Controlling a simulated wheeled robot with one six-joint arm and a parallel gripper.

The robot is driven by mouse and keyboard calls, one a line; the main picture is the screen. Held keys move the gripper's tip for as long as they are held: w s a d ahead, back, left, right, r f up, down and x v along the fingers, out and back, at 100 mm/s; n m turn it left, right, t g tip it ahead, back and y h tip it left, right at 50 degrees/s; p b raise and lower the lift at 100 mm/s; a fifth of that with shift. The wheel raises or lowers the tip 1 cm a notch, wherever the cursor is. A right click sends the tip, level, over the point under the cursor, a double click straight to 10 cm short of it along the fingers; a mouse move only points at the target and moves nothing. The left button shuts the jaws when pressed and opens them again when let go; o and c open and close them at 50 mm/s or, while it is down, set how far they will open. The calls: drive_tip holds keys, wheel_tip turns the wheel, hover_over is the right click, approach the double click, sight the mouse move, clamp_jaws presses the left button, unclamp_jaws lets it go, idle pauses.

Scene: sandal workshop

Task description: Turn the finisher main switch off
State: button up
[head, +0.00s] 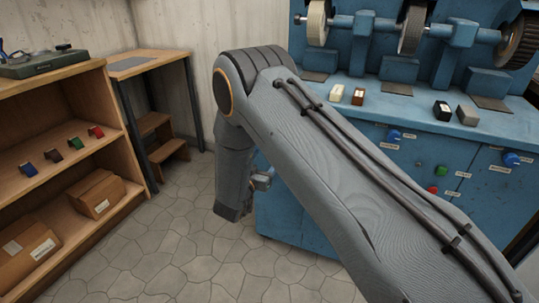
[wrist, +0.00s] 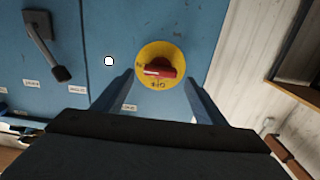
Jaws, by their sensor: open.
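The finisher main switch is a yellow round plate (wrist: 150,49) with a red handle (wrist: 166,72), on the blue side panel in the wrist view. The handle lies roughly level in the picture, its white mark toward the left, near a small label that seems to read ON. Another label, which seems to read OFF, is at the plate's lower edge. My gripper (wrist: 160,79) is open, its fingers either side of the plate's lower part; whether they touch anything is unclear. The head view shows my arm reaching down beside the blue finisher (head: 290,215), with the switch hidden.
In the wrist view, a dark lever (wrist: 45,42) and a white round lamp (wrist: 109,61) are left of the switch, and a pale wall (wrist: 245,65) is right. The head view shows a wooden shelf (head: 125,135) with boxes at left and open stone floor (head: 185,245) between.

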drive_tip(key=x, duration=0.3)
drive_tip(key=shift+w, duration=0.2)
drive_tip(key=c, duration=1)
drive_tip(key=shift+c, duration=0.2)
